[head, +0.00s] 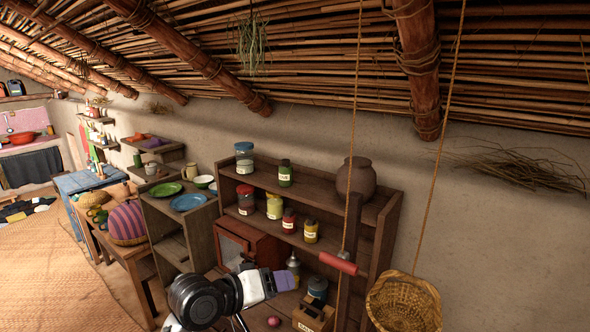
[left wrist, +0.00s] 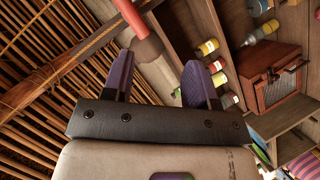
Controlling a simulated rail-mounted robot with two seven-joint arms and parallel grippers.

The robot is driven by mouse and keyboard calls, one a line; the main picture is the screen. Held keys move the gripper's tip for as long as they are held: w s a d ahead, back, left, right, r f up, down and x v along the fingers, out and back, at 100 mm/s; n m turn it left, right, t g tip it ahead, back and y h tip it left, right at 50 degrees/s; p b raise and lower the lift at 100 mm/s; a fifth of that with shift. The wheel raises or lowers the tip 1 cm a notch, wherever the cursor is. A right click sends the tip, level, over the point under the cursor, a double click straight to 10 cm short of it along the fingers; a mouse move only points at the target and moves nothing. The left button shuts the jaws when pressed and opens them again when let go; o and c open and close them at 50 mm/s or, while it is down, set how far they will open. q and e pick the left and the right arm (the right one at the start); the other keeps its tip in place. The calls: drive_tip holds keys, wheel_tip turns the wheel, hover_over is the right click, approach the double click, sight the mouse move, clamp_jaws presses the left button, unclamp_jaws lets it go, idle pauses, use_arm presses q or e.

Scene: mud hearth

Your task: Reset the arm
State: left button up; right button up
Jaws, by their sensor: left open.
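My left arm comes in at the bottom of the head view. Its gripper (head: 282,281), with purple fingers, is in front of the wooden shelf unit (head: 386,225). In the left wrist view the two purple fingers (left wrist: 158,82) stand apart with nothing between them. Beyond the fingers, a red cylindrical handle (left wrist: 130,17) and a brown round pot (left wrist: 148,48) show at the top. My right gripper is not in view.
Several jars stand on the shelves, including a yellow jar (head: 274,206). A red-brown wooden cabinet (head: 246,246) is left of the gripper. Open floor (head: 60,270) lies at left.

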use_arm(q)
drive_tip(key=s+a+r+m+t+y, duration=0.4)
drive_tip(key=a+r+m, duration=0.1)
drive_tip(key=a, duration=0.1)
drive_tip(key=s+a+f+n+y+p, duration=0.1)
drive_tip(key=s+a+f+y+p, duration=0.1)
drive_tip(key=s+a+f+y, duration=0.3)
drive_tip(key=s+a+f+n+g+y+p, duration=0.1)
drive_tip(key=s+a+f+g+p, duration=0.1)
drive_tip(key=s+f, duration=1.1)
drive_tip(key=s+a+f+n+g+p, duration=0.1)
drive_tip(key=s+a+f+g, duration=0.3)
drive_tip(key=s+f, duration=1)
drive_tip(key=s+g+p, duration=0.1)
drive_tip(key=s+g, duration=0.1)
drive_tip(key=s, duration=0.3)
drive_tip(key=shift+s+a+g+y, duration=0.35)
drive_tip(key=shift+s+g+y, duration=0.05)
drive_tip(key=shift+o, duration=0.2)
